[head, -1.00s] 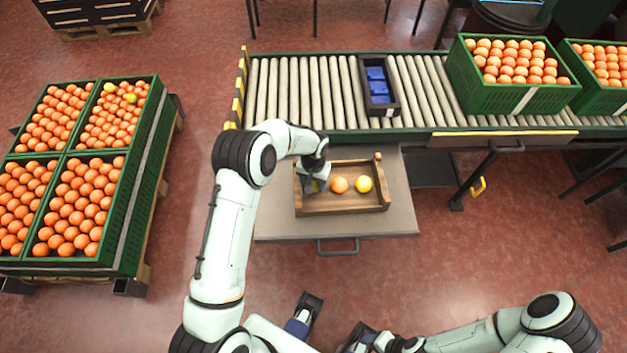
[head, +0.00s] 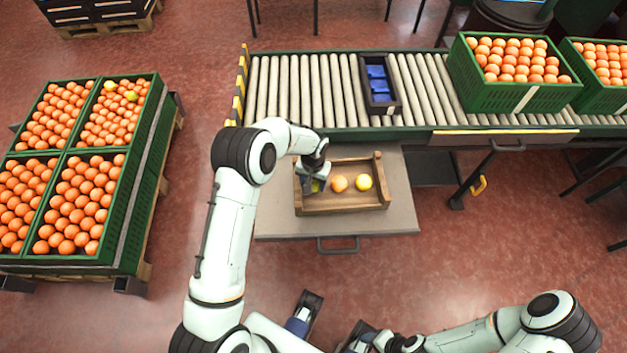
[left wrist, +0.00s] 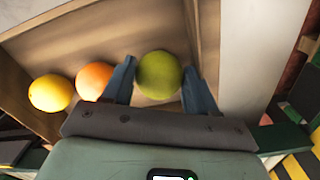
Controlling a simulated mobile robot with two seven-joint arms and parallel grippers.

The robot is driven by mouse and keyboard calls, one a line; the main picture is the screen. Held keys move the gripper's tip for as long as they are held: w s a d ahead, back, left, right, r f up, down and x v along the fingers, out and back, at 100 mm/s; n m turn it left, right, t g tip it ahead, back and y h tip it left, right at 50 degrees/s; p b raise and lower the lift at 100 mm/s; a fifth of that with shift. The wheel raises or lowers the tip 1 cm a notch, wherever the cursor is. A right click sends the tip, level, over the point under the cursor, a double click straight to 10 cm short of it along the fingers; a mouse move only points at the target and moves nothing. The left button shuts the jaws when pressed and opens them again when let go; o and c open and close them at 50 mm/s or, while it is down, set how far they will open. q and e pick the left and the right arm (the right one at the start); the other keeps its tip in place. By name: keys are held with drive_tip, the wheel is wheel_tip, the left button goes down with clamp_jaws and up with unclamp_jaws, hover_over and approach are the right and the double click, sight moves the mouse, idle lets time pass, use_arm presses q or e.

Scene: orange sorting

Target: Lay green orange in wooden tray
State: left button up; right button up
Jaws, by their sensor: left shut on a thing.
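The wooden tray (head: 345,209) sits on a grey table below the roller conveyor. My left gripper (head: 315,188) is inside the tray's left end, shut on the green orange (left wrist: 160,74). In the left wrist view the green fruit sits between the two blue-grey fingers, low over the tray floor; I cannot tell if it touches the floor. An orange one (head: 340,184) and a yellow one (head: 364,183) lie to its right in the tray.
The conveyor (head: 300,92) carries a dark crate with blue packs (head: 378,86) and green crates of oranges (head: 514,98) at the right. A pallet of green crates (head: 128,215) stands at the left. The table's front strip (head: 290,227) is clear.

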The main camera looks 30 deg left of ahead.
idle(0.4)
use_arm(q)
drive_tip(key=o, duration=1.4)
drive_tip(key=shift+r, duration=0.1)
drive_tip(key=shift+r+p, duration=2.35)
drive_tip(key=shift+r, duration=1.55)
